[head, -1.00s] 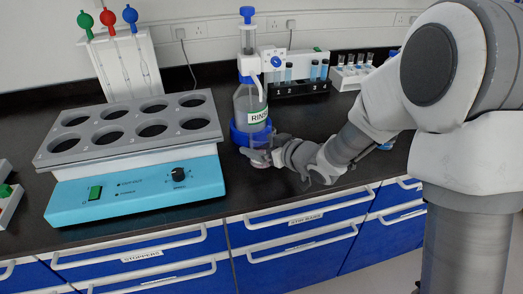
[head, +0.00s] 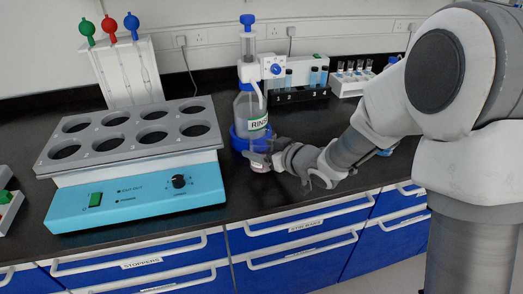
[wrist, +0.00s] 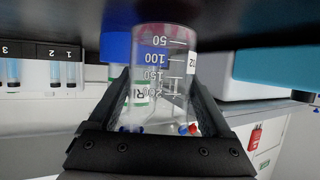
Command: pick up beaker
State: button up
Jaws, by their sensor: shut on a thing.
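The beaker (wrist: 165,62) is clear glass with white graduation marks, seen close up and upside down in the wrist view. It stands between the two fingers of my gripper (wrist: 165,105), which is shut on it. In the head view the beaker (head: 259,166) is small and partly covered by my gripper (head: 262,158), just in front of the rinse bottle. The beaker's base is close to the black counter; I cannot tell whether it touches.
The rinse bottle (head: 250,110) with its blue base ring stands directly behind the gripper. A blue multi-well heater (head: 140,200) is at left. Tube racks (head: 300,95) stand at the back right. Drawers (head: 295,245) lie below the counter's front edge.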

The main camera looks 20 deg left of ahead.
aim_at(255, 136)
jog(key=shift+r, duration=0.85)
notch_tip(255, 136, up, 2)
jog(key=shift+p, duration=0.7)
jog(key=d+r+p, duration=0.4)
jog(key=d+r, duration=0.2)
jog(key=d, duration=0.5)
jog(key=shift+d+r, duration=0.2)
jog(key=shift+d, duration=0.1)
